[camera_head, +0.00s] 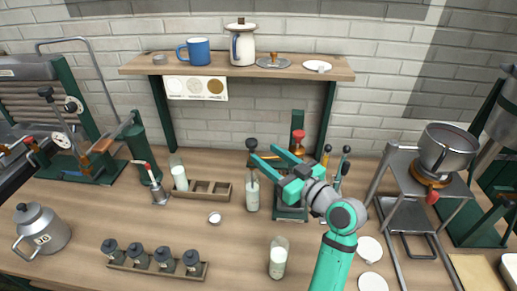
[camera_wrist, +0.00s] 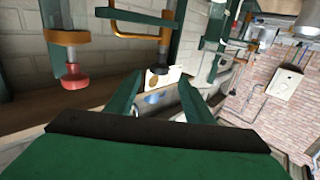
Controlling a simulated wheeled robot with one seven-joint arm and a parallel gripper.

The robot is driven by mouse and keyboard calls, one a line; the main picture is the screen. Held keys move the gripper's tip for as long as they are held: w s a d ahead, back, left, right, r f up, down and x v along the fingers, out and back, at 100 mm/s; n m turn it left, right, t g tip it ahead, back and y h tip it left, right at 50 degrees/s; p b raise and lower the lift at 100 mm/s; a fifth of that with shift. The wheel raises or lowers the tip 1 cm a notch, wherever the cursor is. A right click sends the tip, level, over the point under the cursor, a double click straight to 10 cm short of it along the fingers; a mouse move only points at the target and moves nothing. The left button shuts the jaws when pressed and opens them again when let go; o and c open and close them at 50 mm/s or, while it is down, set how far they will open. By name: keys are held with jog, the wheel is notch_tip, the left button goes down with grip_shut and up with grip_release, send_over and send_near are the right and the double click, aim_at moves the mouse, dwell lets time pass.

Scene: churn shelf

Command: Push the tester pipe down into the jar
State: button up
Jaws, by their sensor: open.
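A tester pipe with a dark round knob (camera_head: 252,144) stands upright, its thin shaft running down into a glass jar (camera_head: 252,197) of pale liquid on the counter. My gripper (camera_head: 263,153) is open, its two green fingers reaching up and left, with the tips close to the knob and upper shaft. I cannot tell whether they touch the pipe.
A green stand with a red knob (camera_head: 298,134) is close behind my gripper; the knob also shows in the wrist view (camera_wrist: 72,76). A wooden rack (camera_head: 222,191) lies left of the jar. Another milk jar (camera_head: 278,262) stands in front. A shelf (camera_head: 235,68) hangs behind.

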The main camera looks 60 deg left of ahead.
jog(key=shift+d, duration=1.35)
